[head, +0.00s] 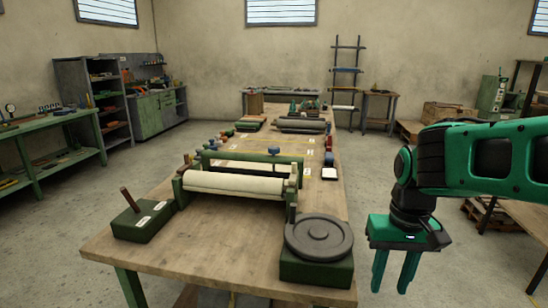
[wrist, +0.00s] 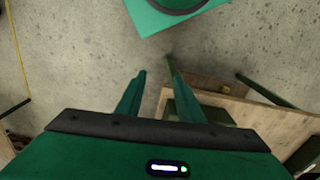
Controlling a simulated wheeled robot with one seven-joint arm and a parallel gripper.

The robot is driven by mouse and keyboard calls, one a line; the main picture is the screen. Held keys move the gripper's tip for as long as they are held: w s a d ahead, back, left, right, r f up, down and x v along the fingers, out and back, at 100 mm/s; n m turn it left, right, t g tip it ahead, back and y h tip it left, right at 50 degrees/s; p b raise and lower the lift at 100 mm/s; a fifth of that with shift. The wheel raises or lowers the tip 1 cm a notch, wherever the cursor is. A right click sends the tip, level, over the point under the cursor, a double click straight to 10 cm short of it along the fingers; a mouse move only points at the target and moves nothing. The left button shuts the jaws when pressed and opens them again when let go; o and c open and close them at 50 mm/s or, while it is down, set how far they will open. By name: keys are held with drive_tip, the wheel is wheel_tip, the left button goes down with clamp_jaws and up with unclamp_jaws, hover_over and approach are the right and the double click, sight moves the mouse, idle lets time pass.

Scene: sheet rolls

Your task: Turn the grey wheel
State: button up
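The grey wheel (head: 318,236) lies flat on a dark green block (head: 316,269) at the front right corner of the wooden workbench (head: 200,255). My gripper (head: 392,286) hangs pointing down, to the right of the wheel and apart from it, beyond the bench's right edge. Its two green fingers are spread with nothing between them. The fingers also show in the wrist view (wrist: 155,68), over bare floor, with a wooden top (wrist: 240,112) to their right. I cannot make out the wheel in the wrist view.
A pale roll (head: 235,185) sits in a green frame left of the wheel. A green box with a brown handle (head: 139,217) stands at the bench's front left. More rolls (head: 300,125) lie farther back. Another table (head: 515,200) stands at the right.

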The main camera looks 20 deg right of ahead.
idle(0.3)
wheel_tip(320, 180, up, 9)
drive_tip(key=n, duration=0.2)
hover_over(292, 223)
drive_tip(key=shift+w+d+f, duration=0.1)
drive_tip(key=shift+w+d, duration=0.25)
drive_tip(key=shift+w, duration=0.05)
drive_tip(key=shift+w+f, duration=0.1)
wheel_tip(292, 223, down, 10)
drive_tip(key=shift+f, duration=0.25)
clamp_jaws()
